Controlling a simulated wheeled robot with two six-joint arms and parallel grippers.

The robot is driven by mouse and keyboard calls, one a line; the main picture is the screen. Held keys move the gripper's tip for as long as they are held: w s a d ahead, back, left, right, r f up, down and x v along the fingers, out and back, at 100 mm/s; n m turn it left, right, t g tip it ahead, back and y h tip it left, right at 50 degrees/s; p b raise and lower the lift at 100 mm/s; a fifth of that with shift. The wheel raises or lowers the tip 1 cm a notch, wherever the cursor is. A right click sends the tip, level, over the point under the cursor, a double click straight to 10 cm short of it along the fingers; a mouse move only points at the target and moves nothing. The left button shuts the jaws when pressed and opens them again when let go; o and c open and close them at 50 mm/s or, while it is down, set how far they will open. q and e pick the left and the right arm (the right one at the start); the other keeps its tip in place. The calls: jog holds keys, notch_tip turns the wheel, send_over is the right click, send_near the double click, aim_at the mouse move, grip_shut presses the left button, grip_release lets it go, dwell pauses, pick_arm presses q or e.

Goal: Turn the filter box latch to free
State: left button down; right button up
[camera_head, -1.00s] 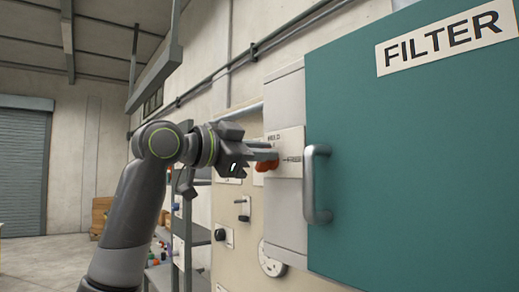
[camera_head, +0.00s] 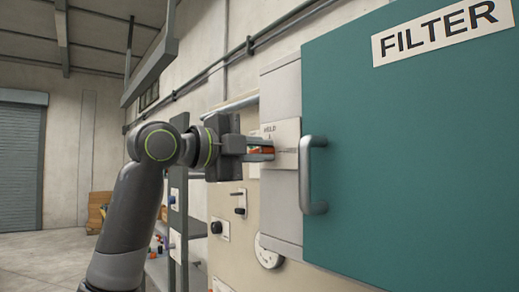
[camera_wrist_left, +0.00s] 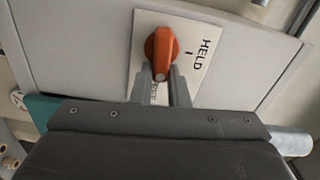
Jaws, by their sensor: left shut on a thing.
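The filter box latch (camera_wrist_left: 162,50) is an orange-red knob on a white plate (camera_wrist_left: 187,25) marked HELD, with a second word partly covered by my gripper. In the left wrist view its lower end sits between the fingers of my left gripper (camera_wrist_left: 170,85). In the head view my left gripper (camera_head: 262,149) reaches from the left to the plate, shut on the latch (camera_head: 267,151), which is mostly hidden by the fingers. The filter box has a teal door (camera_head: 420,150) labelled FILTER, with a metal handle (camera_head: 306,178). My right gripper is not in view.
The door handle stands out just right of the latch plate. A beige panel (camera_head: 238,255) with knobs and a round dial (camera_head: 268,252) lies below. A grey shelf rack (camera_head: 178,230) stands behind my arm. Open floor (camera_head: 50,255) lies at the left.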

pick_arm(q)
jog(key=shift+f+m, duration=0.1)
jog(key=shift+m, duration=0.5)
jog(key=c, duration=1.4)
grip_release()
jog(key=shift+s+a+f, duration=0.1)
jog(key=shift+s+a, duration=0.05)
jog(key=b+v, duration=0.7)
jog(key=v, duration=1)
jog(key=shift+b, duration=0.3)
